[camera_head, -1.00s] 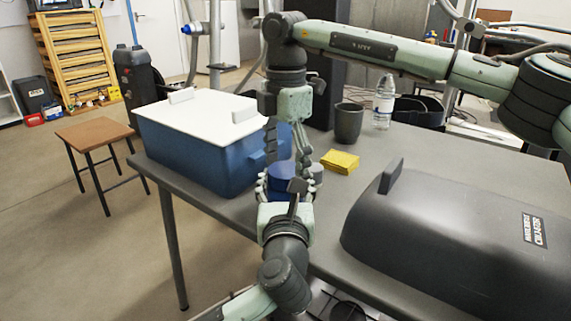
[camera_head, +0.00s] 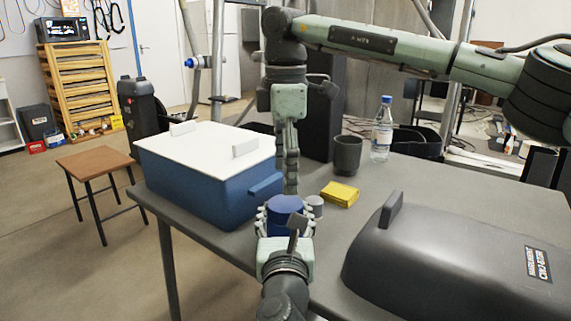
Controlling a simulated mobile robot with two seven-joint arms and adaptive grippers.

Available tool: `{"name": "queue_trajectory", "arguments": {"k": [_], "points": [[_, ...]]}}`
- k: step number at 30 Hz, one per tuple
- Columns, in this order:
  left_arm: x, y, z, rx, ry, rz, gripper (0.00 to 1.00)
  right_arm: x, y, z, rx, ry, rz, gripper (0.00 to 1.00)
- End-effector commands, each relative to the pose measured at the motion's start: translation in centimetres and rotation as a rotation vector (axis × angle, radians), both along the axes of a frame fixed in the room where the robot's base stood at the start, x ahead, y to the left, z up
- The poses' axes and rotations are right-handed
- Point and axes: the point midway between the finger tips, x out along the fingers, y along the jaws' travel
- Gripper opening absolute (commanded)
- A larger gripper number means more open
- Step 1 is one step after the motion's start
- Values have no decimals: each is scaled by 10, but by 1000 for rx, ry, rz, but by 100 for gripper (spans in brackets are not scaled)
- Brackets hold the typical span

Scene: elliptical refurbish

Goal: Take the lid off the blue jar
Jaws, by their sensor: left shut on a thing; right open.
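The blue jar (camera_head: 285,204) stands upright near the table's front edge, its blue top facing up. My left gripper (camera_head: 286,218) is shut on the jar, its fingers around both sides. My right gripper (camera_head: 291,188) points down just above and behind the jar. It is open, its fingers seen nearly edge-on, with nothing visible between them. I cannot tell the lid apart from the jar's blue top at this size.
A small grey cylinder (camera_head: 315,205) is close to the jar's right side. A blue box with a white lid (camera_head: 205,150) is at left. A yellow sponge (camera_head: 340,194), dark cup (camera_head: 347,155), bottle (camera_head: 382,130) and large dark cover (camera_head: 450,250) occupy the table (camera_head: 440,180).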

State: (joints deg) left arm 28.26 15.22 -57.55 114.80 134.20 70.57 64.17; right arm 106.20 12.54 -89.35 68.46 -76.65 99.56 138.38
Motion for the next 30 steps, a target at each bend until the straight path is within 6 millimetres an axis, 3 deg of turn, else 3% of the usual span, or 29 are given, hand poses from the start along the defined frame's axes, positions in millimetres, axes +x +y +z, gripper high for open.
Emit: {"name": "queue_trajectory", "arguments": {"k": [6,12,23,30], "points": [[0,0,0,1,0,1,0,-1,0,-37,0,3,3,74],[0,0,0,1,0,1,0,0,0,-59,0,1,3,74],[0,0,0,1,1,1,0,0,0,-65,1,0,4,74],[0,0,0,1,1,0,0,0,0,-65,1,0,4,47]]}}
